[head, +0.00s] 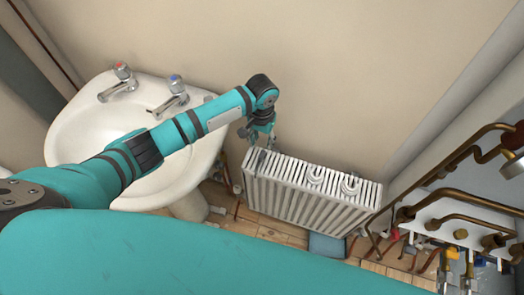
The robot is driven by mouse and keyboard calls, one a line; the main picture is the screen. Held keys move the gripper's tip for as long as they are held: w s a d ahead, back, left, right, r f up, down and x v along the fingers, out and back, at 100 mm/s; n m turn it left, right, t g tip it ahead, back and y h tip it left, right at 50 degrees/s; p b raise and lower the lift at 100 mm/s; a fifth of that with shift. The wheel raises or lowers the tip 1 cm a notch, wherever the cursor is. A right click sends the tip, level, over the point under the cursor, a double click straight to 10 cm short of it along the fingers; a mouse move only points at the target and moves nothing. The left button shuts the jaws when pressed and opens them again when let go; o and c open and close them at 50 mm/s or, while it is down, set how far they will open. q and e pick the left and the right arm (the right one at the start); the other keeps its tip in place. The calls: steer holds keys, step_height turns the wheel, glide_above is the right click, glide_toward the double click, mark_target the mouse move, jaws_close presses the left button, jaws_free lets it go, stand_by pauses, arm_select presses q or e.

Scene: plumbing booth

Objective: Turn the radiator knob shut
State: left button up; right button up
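The white ribbed radiator (305,205) stands low against the wall, right of the sink. My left arm reaches in from the left across the sink. My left gripper (262,146) points down at the top left corner of the radiator. It is small and partly hidden by its own wrist, so I cannot tell whether it is open or shut, or whether it touches anything. I cannot make out the radiator knob clearly. A small pale fitting (237,188) shows low beside the radiator's left end. My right gripper is not in view.
A white sink (75,135) with a red-marked tap (122,75) and a blue-marked tap (175,88) is at the left. Two white rings (350,185) sit on the radiator's top. Copper pipes (450,150) and valves crowd the right side. A blue box (325,246) lies on the wooden floor.

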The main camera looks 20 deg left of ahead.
mark_target(262, 154)
arm_select(q)
step_height(262, 154, down, 8)
steer(key=shift+r, duration=0.25)
jaws_close()
